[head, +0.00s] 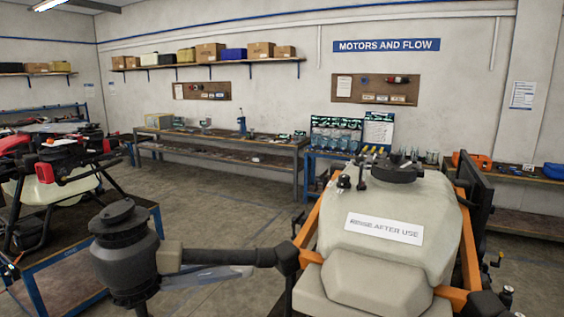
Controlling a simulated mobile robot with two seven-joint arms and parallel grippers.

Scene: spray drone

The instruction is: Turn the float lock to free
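The spray drone's pale tank (388,226) stands at the lower right, held in an orange frame (308,226), with a white "RINSE AFTER USE" label (384,228) on its sloping face. A round black lid (398,171) sits on top of the tank. Left of the lid are a small black knob (344,181) and a thin upright black fitting (362,178). I cannot tell which part is the float lock or how it is set. Neither of my grippers shows in the head view.
A dark motor (125,252) on a drone arm (222,256) stands out to the left of the tank. Another drone (60,185) is on a blue-framed stand at far left. Workbenches (225,143) line the back wall. Grey floor between is clear.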

